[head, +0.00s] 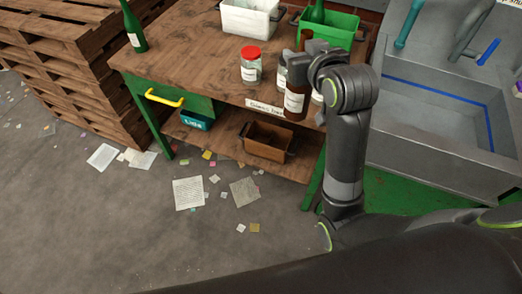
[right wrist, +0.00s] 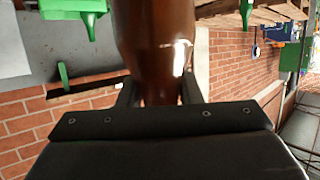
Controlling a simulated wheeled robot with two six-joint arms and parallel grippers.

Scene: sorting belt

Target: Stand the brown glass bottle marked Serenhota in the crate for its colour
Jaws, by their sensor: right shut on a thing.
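The brown glass bottle (head: 296,104) is in my right gripper (head: 302,62), in front of the table's front edge, roughly upright. It carries a white label too small to read. In the right wrist view the brown bottle (right wrist: 155,35) sits between the two fingers (right wrist: 158,92), which are shut on its narrower part. The brown crate (head: 266,150) stands on the lower shelf, below and left of the bottle. The white crate (head: 248,22) and the green crate (head: 340,30) stand at the back of the tabletop. My left gripper is not in view.
A jar with a red lid (head: 251,66) stands on the tabletop (head: 190,50), with other jars partly hidden behind the bottle and gripper. A green bottle (head: 133,30) stands at the left end. A teal box (head: 195,122) is on the shelf. A grey sink (head: 430,120) is right.

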